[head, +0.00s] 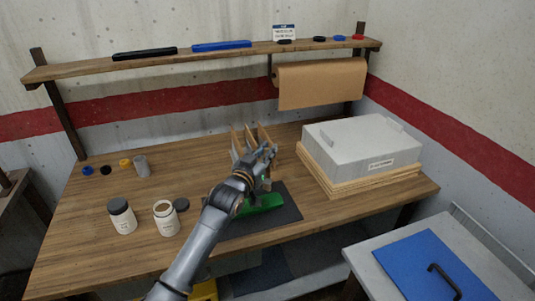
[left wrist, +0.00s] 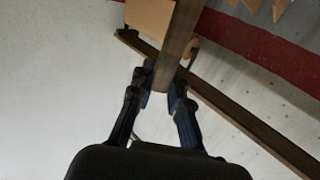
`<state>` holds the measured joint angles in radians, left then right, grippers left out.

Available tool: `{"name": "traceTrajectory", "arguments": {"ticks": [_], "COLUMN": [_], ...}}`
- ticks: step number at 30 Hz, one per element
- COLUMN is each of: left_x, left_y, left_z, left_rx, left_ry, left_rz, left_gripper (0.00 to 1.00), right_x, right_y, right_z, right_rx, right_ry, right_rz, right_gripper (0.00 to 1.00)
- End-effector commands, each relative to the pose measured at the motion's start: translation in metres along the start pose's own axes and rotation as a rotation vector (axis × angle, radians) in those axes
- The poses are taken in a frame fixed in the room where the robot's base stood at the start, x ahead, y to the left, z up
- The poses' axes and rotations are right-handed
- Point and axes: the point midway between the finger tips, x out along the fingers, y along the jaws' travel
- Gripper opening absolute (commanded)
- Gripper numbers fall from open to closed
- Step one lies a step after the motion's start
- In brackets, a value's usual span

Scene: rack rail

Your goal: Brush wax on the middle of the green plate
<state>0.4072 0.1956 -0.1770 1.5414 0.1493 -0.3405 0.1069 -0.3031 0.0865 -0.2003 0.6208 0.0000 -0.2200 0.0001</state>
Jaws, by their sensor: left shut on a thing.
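The green plate (head: 266,201) lies on a dark mat (head: 284,210) at the front middle of the bench, partly hidden behind my left arm. My left gripper (head: 270,157) is above and behind the plate, in front of the upright wooden slats. Its fingers also show in the left wrist view (left wrist: 165,88). My right gripper is out of view.
Upright wooden slats (head: 237,143) stand behind the plate. A closed white jar (head: 122,218) and a grey cup (head: 142,167) are at left. A large grey block (head: 362,146) on boards is at right. A shelf (head: 200,59) and paper roll (head: 320,84) are behind.

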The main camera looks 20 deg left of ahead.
Motion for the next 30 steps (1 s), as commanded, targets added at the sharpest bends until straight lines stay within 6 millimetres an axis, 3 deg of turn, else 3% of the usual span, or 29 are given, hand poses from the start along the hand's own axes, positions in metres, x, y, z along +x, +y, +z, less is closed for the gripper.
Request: {"name": "traceTrajectory", "arguments": {"ticks": [1,9,30], "left_x": [0.001,0.005,0.006], "left_y": [0.0,-0.003,-0.003], "left_z": [-0.009,-0.03,-0.031], "left_rx": [0.0,0.0,0.0], "left_ry": [0.001,0.0,0.001], "left_rz": [0.0,-0.002,-0.002], "left_gripper": [0.0,0.0,0.0], "right_x": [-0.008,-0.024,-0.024], "right_y": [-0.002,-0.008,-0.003], "right_z": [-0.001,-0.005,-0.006], "right_rx": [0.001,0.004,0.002], "right_ry": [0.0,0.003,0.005], "right_rz": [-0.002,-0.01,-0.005], "right_gripper": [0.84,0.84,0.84]}}
